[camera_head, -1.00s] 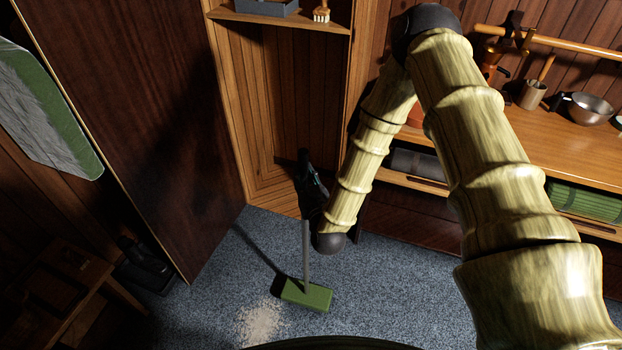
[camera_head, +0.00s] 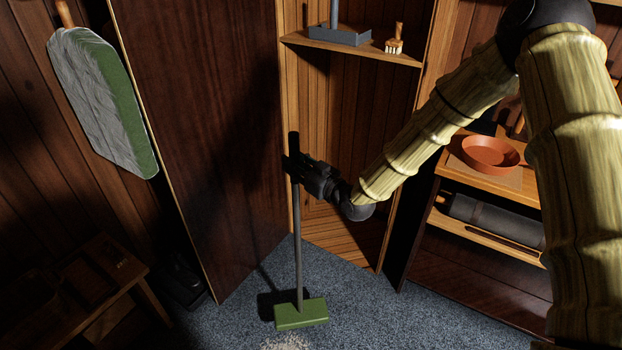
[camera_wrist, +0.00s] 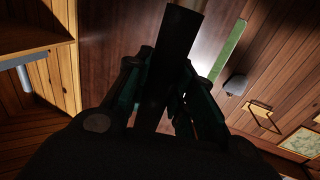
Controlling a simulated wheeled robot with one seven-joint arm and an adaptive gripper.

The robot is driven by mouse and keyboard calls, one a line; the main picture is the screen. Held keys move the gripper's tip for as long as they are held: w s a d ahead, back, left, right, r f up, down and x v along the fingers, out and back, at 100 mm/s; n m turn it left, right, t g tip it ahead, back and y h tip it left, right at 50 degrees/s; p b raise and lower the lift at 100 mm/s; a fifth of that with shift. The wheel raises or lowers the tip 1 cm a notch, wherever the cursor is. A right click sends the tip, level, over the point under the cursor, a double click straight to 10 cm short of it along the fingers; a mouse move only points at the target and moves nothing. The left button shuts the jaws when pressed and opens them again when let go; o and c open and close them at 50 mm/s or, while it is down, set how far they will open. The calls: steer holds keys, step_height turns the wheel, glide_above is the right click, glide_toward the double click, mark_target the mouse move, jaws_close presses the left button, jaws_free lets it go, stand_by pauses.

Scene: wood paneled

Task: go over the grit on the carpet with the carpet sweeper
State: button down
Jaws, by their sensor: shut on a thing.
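The carpet sweeper has a green head (camera_head: 301,314) and a long grey pole with a dark grip at the top. It stands nearly upright on the blue-grey carpet (camera_head: 390,325). My gripper (camera_head: 295,170) is shut on the dark upper part of the pole. In the wrist view the dark handle (camera_wrist: 172,60) runs between the two fingers. The pale grit (camera_head: 288,342) shows only partly at the bottom edge of the head view, just in front of the sweeper head; the rest is out of frame.
An open dark wooden door (camera_head: 205,130) stands left of the sweeper, with an open cupboard behind. A dustpan (camera_head: 340,36) and a brush (camera_head: 395,38) sit on its shelf. A low wooden table (camera_head: 80,285) is at left. A counter with an orange pan (camera_head: 490,153) is at right.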

steer(key=shift+w+a+r+n+g+y, duration=0.15)
steer(key=shift+a+r+n+g+y, duration=0.2)
steer(key=shift+a, duration=0.2)
steer(key=shift+f+b, duration=0.75)
steer(key=shift+f, duration=1.15)
steer(key=shift+d, duration=0.1)
